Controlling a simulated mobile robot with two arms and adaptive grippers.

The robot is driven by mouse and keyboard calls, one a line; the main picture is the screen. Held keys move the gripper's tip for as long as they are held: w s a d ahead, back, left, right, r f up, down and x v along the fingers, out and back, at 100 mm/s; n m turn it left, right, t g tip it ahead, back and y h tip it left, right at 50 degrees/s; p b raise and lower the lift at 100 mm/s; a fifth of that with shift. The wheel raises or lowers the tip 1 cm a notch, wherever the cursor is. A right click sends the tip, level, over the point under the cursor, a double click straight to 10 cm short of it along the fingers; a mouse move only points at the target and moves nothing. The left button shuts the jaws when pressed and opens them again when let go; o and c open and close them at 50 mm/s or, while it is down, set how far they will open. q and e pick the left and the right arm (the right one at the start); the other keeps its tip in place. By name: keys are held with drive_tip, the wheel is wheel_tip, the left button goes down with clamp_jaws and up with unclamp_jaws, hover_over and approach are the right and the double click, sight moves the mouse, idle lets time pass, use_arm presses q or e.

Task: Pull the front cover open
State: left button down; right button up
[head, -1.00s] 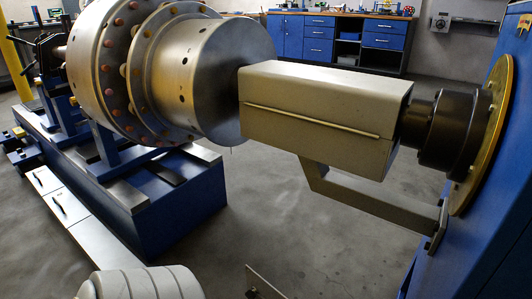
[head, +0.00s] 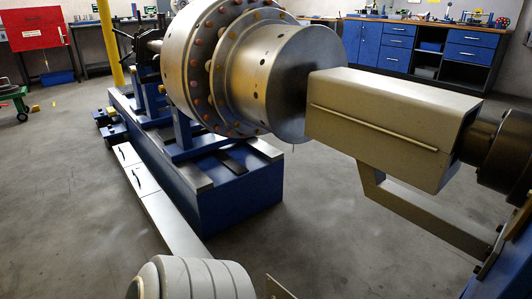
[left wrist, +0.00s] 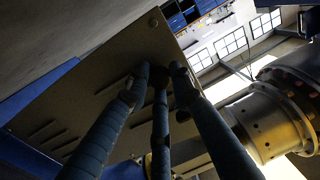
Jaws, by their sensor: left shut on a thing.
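My right gripper is in neither view.
A large steel rotor (head: 225,65) rests on a blue machine bed (head: 240,195). A beige box guard (head: 385,120) on a bracket (head: 425,215) covers the shaft to the right. The grey floor between is clear. A blue workbench (head: 400,45) and a red cabinet (head: 34,28) stand behind.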

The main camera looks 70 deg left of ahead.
use_arm(q)
drive_tip(key=c, duration=1.5)
unclamp_jaws()
drive_tip(key=v, duration=0.7)
drive_tip(key=shift+s+d, duration=0.1)
drive_tip(key=shift+s, duration=0.15)
